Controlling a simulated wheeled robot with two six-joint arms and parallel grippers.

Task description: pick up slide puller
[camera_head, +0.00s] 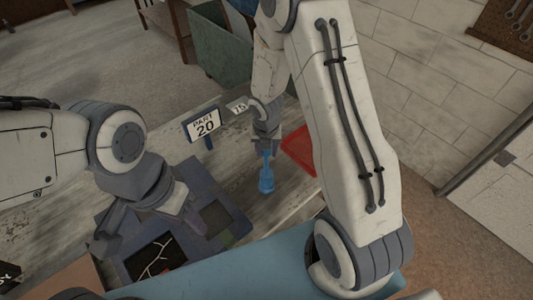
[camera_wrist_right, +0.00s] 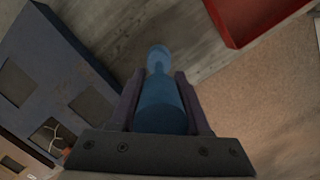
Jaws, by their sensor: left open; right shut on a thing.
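The slide puller, a blue rounded piece (camera_head: 266,178), hangs from my right gripper (camera_head: 266,148) in the head view, over the grey bench. In the right wrist view the slide puller (camera_wrist_right: 161,100) lies between the two dark fingers of my right gripper (camera_wrist_right: 160,100), with its narrower knobbed end pointing away. The right gripper is shut on it. My left gripper (camera_head: 150,225) is open, its fingers spread above the dark frame (camera_head: 225,185) at the lower left. Nothing shows between its fingers.
A red tray (camera_head: 299,151) is just right of the slide puller; it also shows in the right wrist view (camera_wrist_right: 245,20). A green bin (camera_head: 217,50) is further back. Bare bench (camera_head: 245,205) lies between frame and tray.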

